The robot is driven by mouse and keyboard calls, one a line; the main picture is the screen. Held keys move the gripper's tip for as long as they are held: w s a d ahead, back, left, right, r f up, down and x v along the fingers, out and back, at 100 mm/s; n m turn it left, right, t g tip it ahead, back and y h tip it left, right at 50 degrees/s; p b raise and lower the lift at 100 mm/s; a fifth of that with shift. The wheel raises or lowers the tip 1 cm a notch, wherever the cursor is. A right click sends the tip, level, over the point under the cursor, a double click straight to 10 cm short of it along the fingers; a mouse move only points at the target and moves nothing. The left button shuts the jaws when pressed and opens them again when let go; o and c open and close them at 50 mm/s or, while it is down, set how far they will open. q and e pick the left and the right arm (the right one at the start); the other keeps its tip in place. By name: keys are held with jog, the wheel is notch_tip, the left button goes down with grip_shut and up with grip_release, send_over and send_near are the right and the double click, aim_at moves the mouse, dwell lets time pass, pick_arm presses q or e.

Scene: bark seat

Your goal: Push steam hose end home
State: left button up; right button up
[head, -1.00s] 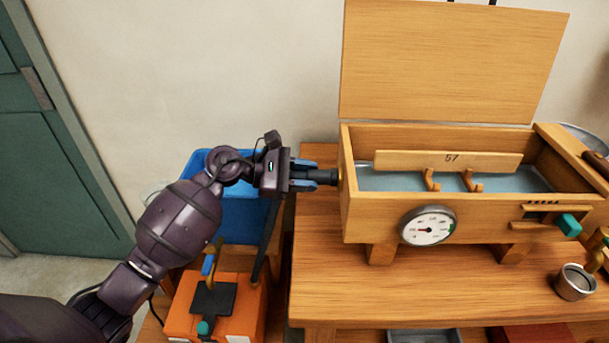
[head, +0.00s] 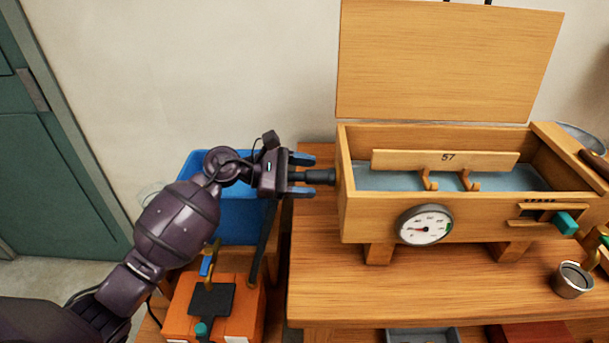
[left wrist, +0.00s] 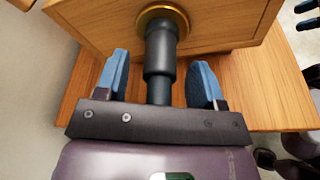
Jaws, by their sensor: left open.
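The black steam hose end (head: 318,176) points at the left side of the wooden steam box (head: 480,215). In the left wrist view the hose end (left wrist: 161,48) meets a round brass fitting (left wrist: 163,18) on the box wall; how deep it sits I cannot tell. My left gripper (head: 318,175) is open, its two blue fingers apart on either side of the hose end, with clear gaps in the left wrist view (left wrist: 160,82). My right gripper cannot be made out in the head view.
The box's lid (head: 450,60) stands open, and a board marked 57 (head: 445,160) rests inside. A dial gauge (head: 425,225) is on its front. An orange unit (head: 240,315) and a blue bin (head: 240,215) stand left of the wooden table (head: 400,300). A metal cup (head: 572,280) is at right.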

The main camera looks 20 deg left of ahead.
pick_arm(q)
jog(key=b+v, duration=0.1)
jog(key=v, duration=1)
pick_arm(e)
jog(key=shift+w+a+r, duration=0.15)
jog(key=shift+w+r, duration=0.2)
jog(key=shift+w, duration=0.35)
